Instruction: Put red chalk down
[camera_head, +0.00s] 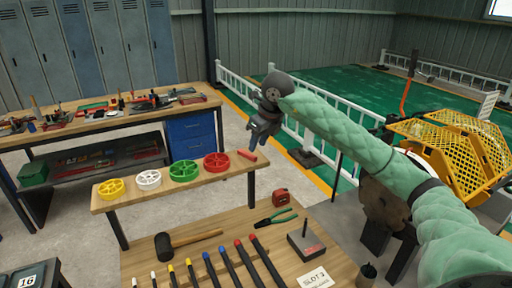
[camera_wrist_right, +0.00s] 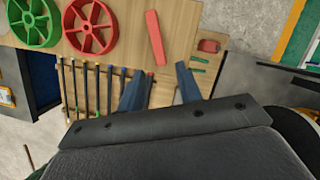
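The red chalk (camera_head: 247,155) is a short red stick lying at the right end of the narrow wooden bench (camera_head: 205,187), beside the red wheel. In the right wrist view the red chalk (camera_wrist_right: 155,38) lies beyond the fingertips, clear of both fingers. My right gripper (camera_head: 259,143) hangs above the bench end, close to the chalk. Its two fingers (camera_wrist_right: 161,78) are apart with nothing between them. My left gripper is not in view.
Yellow, white, green and red wheels (camera_head: 217,162) line the bench. The front table (camera_head: 205,222) holds a mallet (camera_head: 188,242), pliers (camera_head: 276,217), a tape measure (camera_head: 281,197) and a row of colour-tipped sticks. A cluttered workbench (camera_head: 110,118) stands behind; yellow mesh guards (camera_head: 455,145) are at right.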

